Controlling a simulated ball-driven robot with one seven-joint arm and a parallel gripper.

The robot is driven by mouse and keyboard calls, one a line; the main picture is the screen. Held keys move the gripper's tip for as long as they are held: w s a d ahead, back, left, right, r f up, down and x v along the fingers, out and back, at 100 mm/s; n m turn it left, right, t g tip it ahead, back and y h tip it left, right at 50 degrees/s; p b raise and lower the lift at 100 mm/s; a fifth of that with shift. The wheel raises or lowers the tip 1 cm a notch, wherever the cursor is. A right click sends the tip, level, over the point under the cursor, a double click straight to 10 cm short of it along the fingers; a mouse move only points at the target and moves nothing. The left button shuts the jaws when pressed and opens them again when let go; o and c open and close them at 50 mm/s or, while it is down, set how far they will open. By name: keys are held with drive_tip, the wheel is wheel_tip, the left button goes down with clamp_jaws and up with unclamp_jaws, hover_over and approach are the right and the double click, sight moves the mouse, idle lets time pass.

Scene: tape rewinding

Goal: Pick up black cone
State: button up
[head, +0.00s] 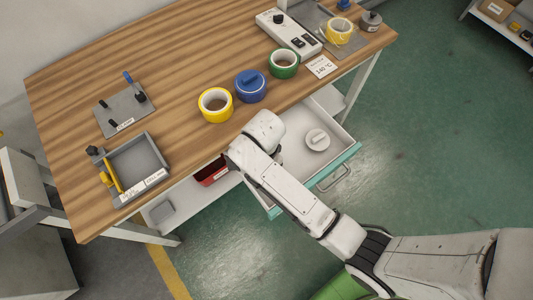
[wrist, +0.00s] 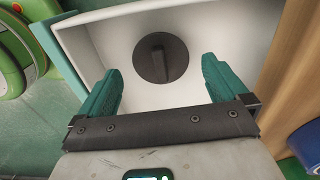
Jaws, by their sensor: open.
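In the wrist view my gripper (wrist: 161,73) is open, its two teal fingers spread with nothing between them in grip. Beyond the fingertips, a dark round piece with a raised ridge (wrist: 160,57) lies in a white drawer (wrist: 100,35). In the head view the round piece in the drawer (head: 317,140) looks pale grey, and the pulled-out drawer (head: 334,110) has a teal front. I cannot tell from its top whether this piece is the black cone. No clear cone shape shows elsewhere. In the head view my arm hides my gripper's fingers.
Yellow (head: 215,105), blue (head: 251,86) and green (head: 284,63) tape rolls stand on the wooden table (head: 150,75) above the drawer. A grey tray (head: 135,165) is at the left. A red bin (head: 212,172) sits below. The drawer walls surround the round piece.

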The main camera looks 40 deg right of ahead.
drive_tip(key=shift+d+f, duration=0.2)
drive_tip(key=shift+f, duration=1.25)
drive_tip(key=shift+d+f, duration=0.15)
drive_tip(key=shift+f, duration=1.3)
drive_tip(key=shift+c, duration=0.3)
drive_tip(key=c, duration=0.7)
